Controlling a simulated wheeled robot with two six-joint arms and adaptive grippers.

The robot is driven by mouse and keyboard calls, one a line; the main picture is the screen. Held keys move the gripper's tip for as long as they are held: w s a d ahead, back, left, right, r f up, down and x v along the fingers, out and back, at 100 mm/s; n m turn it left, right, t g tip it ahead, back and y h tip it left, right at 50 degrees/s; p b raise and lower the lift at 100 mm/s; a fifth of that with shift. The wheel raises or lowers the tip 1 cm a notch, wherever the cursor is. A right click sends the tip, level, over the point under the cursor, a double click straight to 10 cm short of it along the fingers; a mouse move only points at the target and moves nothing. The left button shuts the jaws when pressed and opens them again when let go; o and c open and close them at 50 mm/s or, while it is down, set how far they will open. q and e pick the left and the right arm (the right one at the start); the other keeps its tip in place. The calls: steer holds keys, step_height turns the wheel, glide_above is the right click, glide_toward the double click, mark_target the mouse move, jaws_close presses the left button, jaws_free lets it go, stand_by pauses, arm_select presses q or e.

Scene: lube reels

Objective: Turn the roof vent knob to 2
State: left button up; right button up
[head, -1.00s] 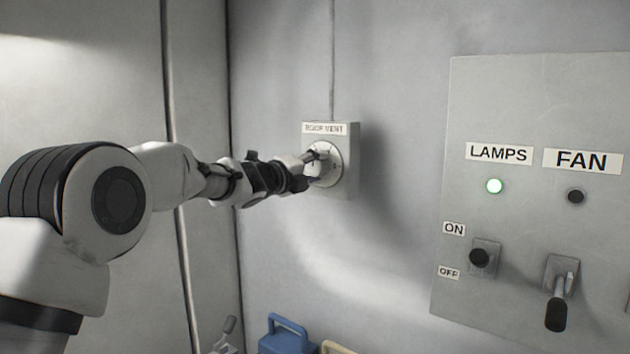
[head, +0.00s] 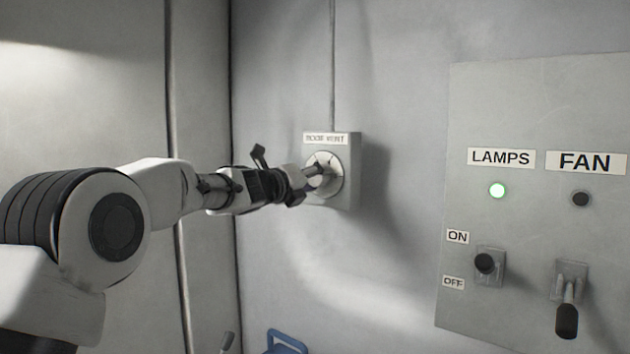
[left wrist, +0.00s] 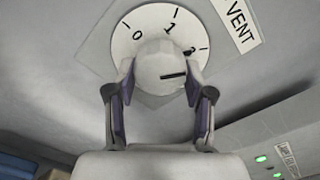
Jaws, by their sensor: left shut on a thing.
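The roof vent knob (left wrist: 162,66) is a pale round knob on a white dial (left wrist: 125,38) marked 0, 1 and 2. The dial is on a grey box (head: 353,170) on the wall, under its ROOF VENT label (head: 325,139). My left gripper (left wrist: 160,80) is shut on the knob, one finger on each side. In the left wrist view the knob's black pointer line points right, roughly to the side where the 2 is. The 2 is partly hidden by the knob and finger. In the head view the gripper (head: 312,171) covers part of the knob.
Below are a black-tipped switch (head: 486,263) and a lever (head: 567,318) pointing down. A blue handle (head: 286,343) shows low down.

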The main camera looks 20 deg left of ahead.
arm_select(q)
steer(key=shift+r, duration=0.3)
steer(key=o, duration=0.8)
steer(key=shift+c, duration=0.2)
steer(key=o, duration=0.4)
steer(key=shift+f, duration=0.2)
steer(key=shift+a, duration=0.1)
steer(key=v, duration=1.2)
